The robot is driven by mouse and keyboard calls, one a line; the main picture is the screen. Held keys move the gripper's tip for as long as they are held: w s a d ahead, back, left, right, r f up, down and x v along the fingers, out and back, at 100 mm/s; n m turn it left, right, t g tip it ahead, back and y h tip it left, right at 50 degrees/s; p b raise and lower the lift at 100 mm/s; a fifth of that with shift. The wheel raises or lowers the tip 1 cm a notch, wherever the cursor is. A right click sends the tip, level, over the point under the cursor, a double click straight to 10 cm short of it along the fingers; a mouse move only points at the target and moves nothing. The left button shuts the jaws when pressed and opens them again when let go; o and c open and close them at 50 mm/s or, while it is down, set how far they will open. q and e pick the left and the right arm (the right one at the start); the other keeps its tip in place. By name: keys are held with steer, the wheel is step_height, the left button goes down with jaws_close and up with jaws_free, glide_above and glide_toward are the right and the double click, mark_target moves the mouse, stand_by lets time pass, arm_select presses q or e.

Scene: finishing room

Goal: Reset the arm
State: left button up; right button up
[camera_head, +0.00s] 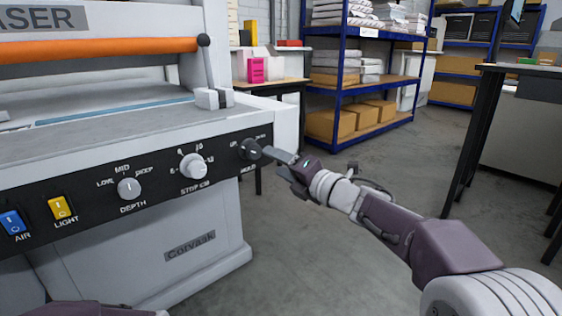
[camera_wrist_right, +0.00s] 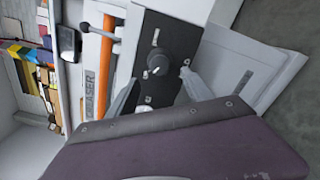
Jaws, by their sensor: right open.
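My right arm reaches in from the right in the head view, and its gripper (camera_head: 278,156) is open beside the dark round knob (camera_head: 250,149) at the right end of the machine's black control panel (camera_head: 90,190). A finger overlaps the knob's right edge in this view; I cannot tell whether they touch. In the right wrist view, the two fingers (camera_wrist_right: 158,88) are spread with nothing between their tips, and a dark knob (camera_wrist_right: 158,62) lies just beyond them. My left gripper is out of view.
The grey machine (camera_head: 170,260) fills the left, with two dials, a yellow switch (camera_head: 59,207), a blue switch (camera_head: 13,222) and a lever (camera_head: 206,65). A blue shelf (camera_head: 340,85) with boxes stands behind. A dark-legged table (camera_head: 470,140) is right. Grey floor (camera_head: 300,260) is open between.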

steer(key=shift+s+d, duration=0.35)
steer(key=shift+s, duration=0.1)
